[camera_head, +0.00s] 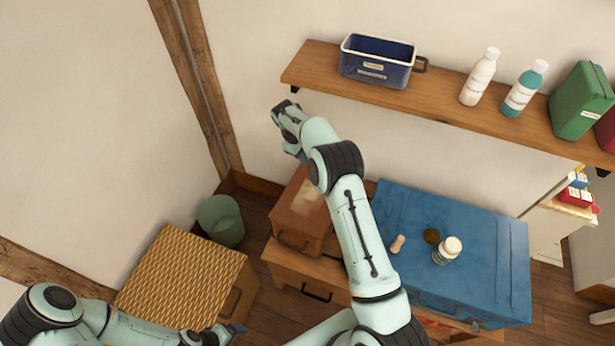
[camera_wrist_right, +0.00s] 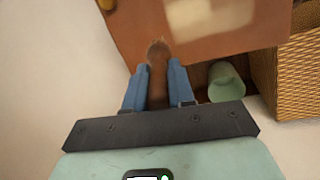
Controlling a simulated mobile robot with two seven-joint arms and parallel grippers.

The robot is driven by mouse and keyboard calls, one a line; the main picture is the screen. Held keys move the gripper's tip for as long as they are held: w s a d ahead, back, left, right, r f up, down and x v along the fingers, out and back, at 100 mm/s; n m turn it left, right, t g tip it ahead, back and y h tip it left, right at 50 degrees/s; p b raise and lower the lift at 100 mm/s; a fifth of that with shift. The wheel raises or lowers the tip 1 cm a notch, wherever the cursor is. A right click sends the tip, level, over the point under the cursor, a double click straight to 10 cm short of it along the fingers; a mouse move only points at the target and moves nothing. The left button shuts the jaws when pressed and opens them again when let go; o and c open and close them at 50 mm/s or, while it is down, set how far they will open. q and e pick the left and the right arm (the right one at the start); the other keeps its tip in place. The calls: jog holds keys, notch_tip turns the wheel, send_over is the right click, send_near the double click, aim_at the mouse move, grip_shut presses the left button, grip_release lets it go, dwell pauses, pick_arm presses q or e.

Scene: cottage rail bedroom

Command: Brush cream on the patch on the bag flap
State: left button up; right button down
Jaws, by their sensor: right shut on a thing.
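The brown bag (camera_head: 290,232) lies on a low wooden cabinet, with a pale patch (camera_head: 312,198) on its flap. In the right wrist view the patch (camera_wrist_right: 208,14) is at the top, past the fingertips. My right gripper (camera_head: 284,114) is above and behind the bag. In the wrist view its blue fingers (camera_wrist_right: 158,72) are shut on a brown brush (camera_wrist_right: 158,58), its tip pointing toward the bag; contact with the flap is not clear.
The blue chest (camera_head: 485,225) also carries a small wooden piece (camera_head: 397,243) and a dark round lid (camera_head: 432,236). A wall shelf (camera_head: 430,98) holds a blue bin (camera_head: 375,65), bottles and a green box. A wicker chest (camera_head: 180,275) and green bucket (camera_head: 221,219) stand left.

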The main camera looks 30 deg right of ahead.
jog(key=shift+s+a, duration=0.2)
jog(key=shift+s, duration=0.1)
jog(key=s+a+r+b, duration=0.35)
jog(key=s+a, duration=0.45)
jog(key=s, duration=0.4)
pick_arm(q)
jog(key=s+f+g+b, duration=0.1)
jog(key=s+f+b, duration=0.1)
jog(key=s+f, duration=0.5)
jog(key=shift+f, duration=0.5)
pick_arm(e)
notch_tip(320, 180, down, 5)
jog(key=shift+a+f, duration=0.15)
jog(key=shift+f, duration=0.05)
pick_arm(q)
jog(key=shift+r, duration=0.15)
pick_arm(e)
jog(key=shift+w, duration=0.15)
